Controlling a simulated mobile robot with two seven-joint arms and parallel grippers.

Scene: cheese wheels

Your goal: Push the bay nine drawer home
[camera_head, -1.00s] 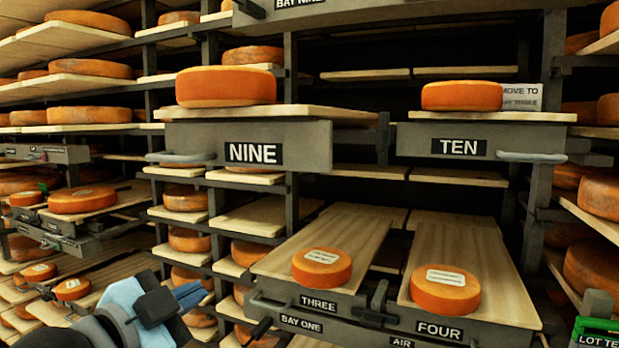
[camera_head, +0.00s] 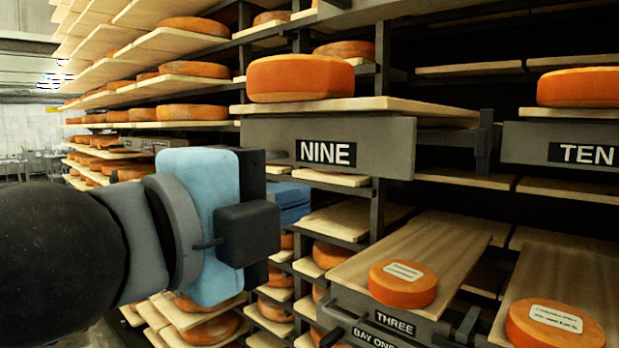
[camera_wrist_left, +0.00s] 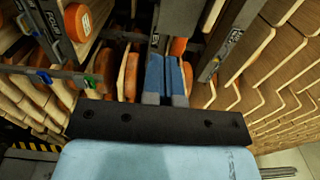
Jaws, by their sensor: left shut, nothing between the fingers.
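The bay nine drawer has a grey front (camera_head: 440,148) with a black NINE label (camera_head: 326,152) and a pale wooden board (camera_head: 400,104). The drawer stands out in front of the rack uprights and bears a large orange cheese wheel (camera_head: 300,78). My left gripper (camera_head: 290,203) is in the head view, below and left of the NINE label. Its blue fingers are together and empty, partly hidden behind its dark body. In the left wrist view the shut fingers (camera_wrist_left: 166,76) point toward the racks. I cannot tell whether they touch anything. My right gripper is out of view.
The TEN drawer (camera_head: 534,150) is to the right with its own wheel (camera_head: 580,87). Below, the THREE drawer (camera_head: 400,322) sticks out with a labelled wheel (camera_head: 402,284). Racks of cheese (camera_head: 190,112) run along the left.

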